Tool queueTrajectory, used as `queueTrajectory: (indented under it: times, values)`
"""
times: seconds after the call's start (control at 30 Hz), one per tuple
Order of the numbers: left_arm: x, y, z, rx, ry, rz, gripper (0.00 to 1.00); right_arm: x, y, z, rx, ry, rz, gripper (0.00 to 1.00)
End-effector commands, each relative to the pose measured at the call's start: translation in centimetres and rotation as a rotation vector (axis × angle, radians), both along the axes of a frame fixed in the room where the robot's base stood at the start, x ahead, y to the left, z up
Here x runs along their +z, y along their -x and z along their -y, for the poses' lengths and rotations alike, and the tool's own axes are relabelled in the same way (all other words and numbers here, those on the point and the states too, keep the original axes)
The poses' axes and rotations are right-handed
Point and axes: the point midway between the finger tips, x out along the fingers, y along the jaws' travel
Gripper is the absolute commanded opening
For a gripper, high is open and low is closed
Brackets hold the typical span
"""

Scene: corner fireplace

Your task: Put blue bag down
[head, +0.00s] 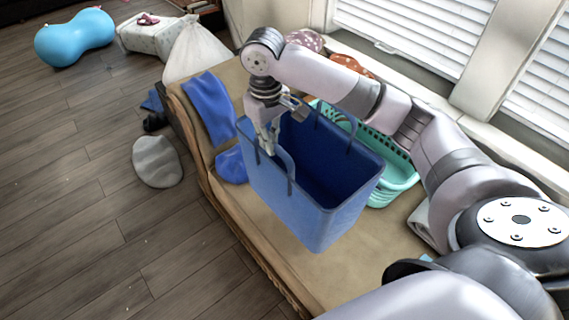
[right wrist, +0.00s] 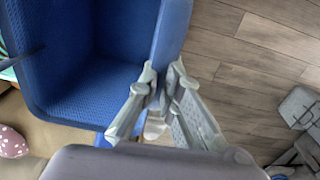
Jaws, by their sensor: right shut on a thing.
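The blue bag (head: 345,215) is an open-topped tote with two darker handles, upright over the tan cushioned bench in the head view. My right gripper (head: 268,146) is shut on its near-left upper edge, around the handle. I cannot tell whether the bag's bottom touches the bench. In the right wrist view the bag's blue inside (right wrist: 105,80) looks empty, and the right gripper's fingertips (right wrist: 162,82) pinch a blue strip of its edge or handle. My left gripper is not in view.
The bench (head: 370,245) has bare cushion in front of the bag. A teal basket (head: 398,180) stands close behind it. Blue cloths (head: 208,108) lie at its left. A grey cushion (head: 157,161) and blue peanut ball (head: 75,37) are on the wooden floor. Window blinds are behind.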

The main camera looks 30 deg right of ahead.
Motion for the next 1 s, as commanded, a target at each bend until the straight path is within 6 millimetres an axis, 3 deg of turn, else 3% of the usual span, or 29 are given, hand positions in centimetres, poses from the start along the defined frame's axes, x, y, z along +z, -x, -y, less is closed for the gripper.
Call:
queueTrajectory:
  times: [0.1,0.4,1.0]
  values:
    - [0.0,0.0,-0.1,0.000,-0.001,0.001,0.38,-3.3,0.1,0.2,-0.001,0.004,-0.005,0.00]
    - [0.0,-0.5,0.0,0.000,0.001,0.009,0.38,-10.6,0.0,0.1,-0.001,0.002,-0.002,0.00]
    - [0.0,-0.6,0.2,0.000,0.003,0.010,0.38,-17.1,0.0,0.1,0.000,0.002,0.001,0.00]
